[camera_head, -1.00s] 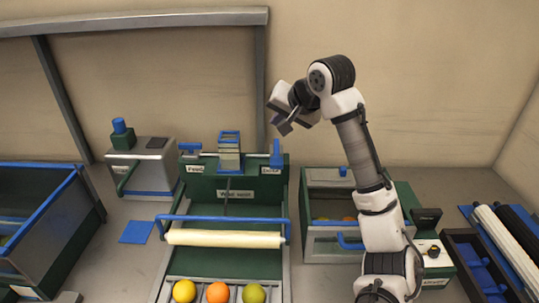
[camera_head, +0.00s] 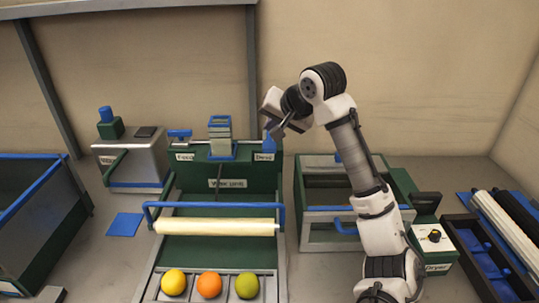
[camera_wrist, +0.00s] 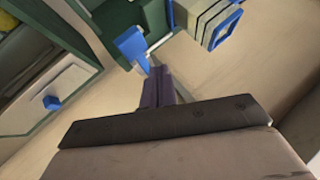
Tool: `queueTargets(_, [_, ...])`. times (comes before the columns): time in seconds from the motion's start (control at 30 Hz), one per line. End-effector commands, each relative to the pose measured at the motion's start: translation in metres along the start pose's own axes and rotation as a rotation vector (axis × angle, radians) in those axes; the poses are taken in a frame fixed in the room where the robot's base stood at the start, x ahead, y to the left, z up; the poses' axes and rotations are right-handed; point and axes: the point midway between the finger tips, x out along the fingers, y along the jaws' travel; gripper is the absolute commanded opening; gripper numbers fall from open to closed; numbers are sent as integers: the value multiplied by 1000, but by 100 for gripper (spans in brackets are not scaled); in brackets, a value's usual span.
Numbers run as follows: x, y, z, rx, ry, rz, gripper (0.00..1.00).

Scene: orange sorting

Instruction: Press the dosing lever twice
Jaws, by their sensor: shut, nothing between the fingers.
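The dosing lever (camera_head: 268,145) is a blue upright piece at the right top of the green wash unit, above a label that seems to read "Dose". In the wrist view the blue lever (camera_wrist: 131,44) shows just beyond my fingertips. My gripper (camera_head: 273,131) is shut and empty, with its tips at the top of the lever. In the wrist view the dark closed fingers (camera_wrist: 157,84) reach close to the lever's lower end. I cannot tell whether they touch it.
A blue-framed hopper (camera_head: 220,137) and a blue feed handle (camera_head: 180,134) stand left of the lever. A roller (camera_head: 216,227) and several fruits lie in front. A glass-fronted bin (camera_head: 327,228) stands at the right, with a dryer box (camera_head: 433,241) beyond it.

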Motion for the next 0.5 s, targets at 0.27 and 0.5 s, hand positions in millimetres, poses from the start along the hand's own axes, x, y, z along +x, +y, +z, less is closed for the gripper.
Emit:
queueTargets(0.27, [16,11,12,0,0,-2,0])
queueTargets(0.5, [16,11,12,0,0,-1,0])
